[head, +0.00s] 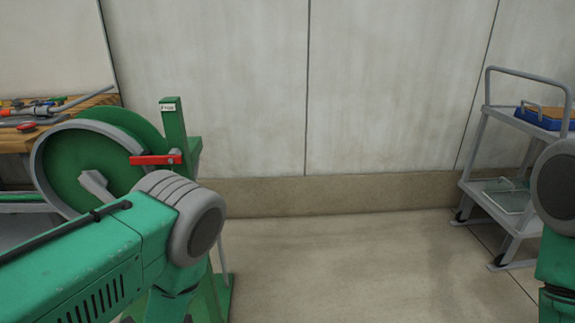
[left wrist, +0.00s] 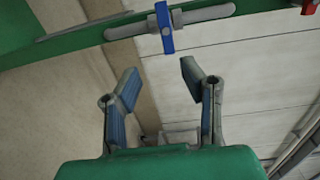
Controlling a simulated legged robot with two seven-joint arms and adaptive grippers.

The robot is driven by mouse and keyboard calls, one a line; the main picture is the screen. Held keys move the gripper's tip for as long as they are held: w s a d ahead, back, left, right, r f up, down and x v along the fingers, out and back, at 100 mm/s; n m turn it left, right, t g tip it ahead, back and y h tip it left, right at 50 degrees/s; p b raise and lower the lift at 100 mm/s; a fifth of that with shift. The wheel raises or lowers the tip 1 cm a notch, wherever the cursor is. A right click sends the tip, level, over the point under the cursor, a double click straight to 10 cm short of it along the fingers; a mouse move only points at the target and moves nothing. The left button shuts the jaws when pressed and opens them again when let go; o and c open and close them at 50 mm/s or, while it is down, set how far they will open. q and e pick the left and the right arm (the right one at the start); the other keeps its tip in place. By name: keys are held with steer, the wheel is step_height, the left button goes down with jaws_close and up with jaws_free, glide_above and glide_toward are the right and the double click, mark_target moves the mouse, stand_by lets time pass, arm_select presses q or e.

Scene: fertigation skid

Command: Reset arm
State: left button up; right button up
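My left gripper (left wrist: 160,90) shows in the left wrist view with its two fingers apart and nothing between them. A blue handle (left wrist: 165,27) on a grey slotted strip of a green frame (left wrist: 70,42) lies beyond the fingertips, apart from them. In the head view my left arm comes in from the lower left, and its gripper is out of the picture. Part of my right arm shows at the right edge; its gripper is not in view.
A green reel (head: 100,150) with a grey rim and a red lever (head: 155,159) stands beside my left arm. A wooden bench (head: 15,140) with tools is behind it. A grey cart (head: 475,150) stands at right. The middle floor (head: 350,265) is clear.

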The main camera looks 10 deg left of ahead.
arm_select(q)
steer(key=s+f+n+g+h+p, duration=0.2)
steer(key=s+f+n+g+p, duration=0.25)
steer(key=s+n+g, duration=0.65)
steer(key=s+d+r+n+g+h, duration=0.1)
steer(key=s+d+g, duration=0.1)
steer(key=s, duration=0.6)
steer(key=s+d+r+n+g+h+p, duration=0.1)
steer(key=s+d+n+g, duration=0.1)
steer(key=s, duration=0.6)
steer(key=shift+s+d+r+n+g, duration=0.2)
steer(key=shift+s+d+n+g, duration=0.15)
steer(key=shift+d+g, duration=0.3)
